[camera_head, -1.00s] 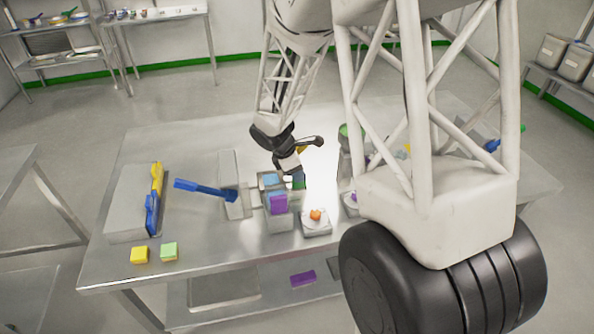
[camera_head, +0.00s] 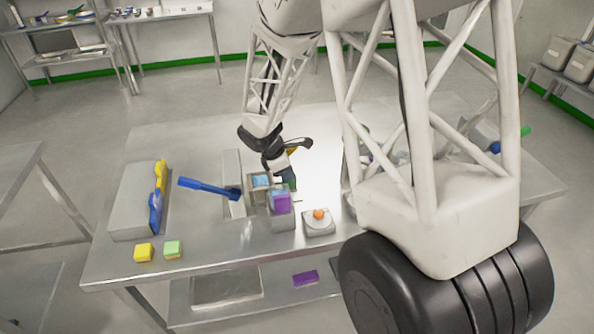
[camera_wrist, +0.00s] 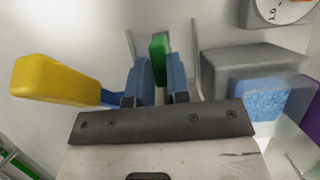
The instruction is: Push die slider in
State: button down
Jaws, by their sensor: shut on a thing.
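My gripper (camera_wrist: 158,82) has its two blue fingers closed around an upright green handle in the wrist view (camera_wrist: 157,46). In the head view my gripper (camera_head: 284,177) is at the back of a small press-like fixture, and the green piece shows only partly beside it. A grey block with a blue face (camera_head: 262,181) lies close against a grey upright plate (camera_head: 234,205). A grey block with blue and purple parts (camera_head: 282,204) stands to its right. Which part is the die slider is not clear; the green handle seems to belong to it. Its lower part is hidden.
A blue lever (camera_head: 208,187) sticks out left from the upright plate. A yellow piece (camera_wrist: 55,80) is left of my fingers. A round dial scale (camera_head: 318,222) stands to the right.

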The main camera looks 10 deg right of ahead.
jog(key=shift+a, duration=2.05)
jog(key=c, duration=1.1)
grip_release()
jog(key=shift+v, duration=3.95)
jog(key=shift+o, duration=0.2)
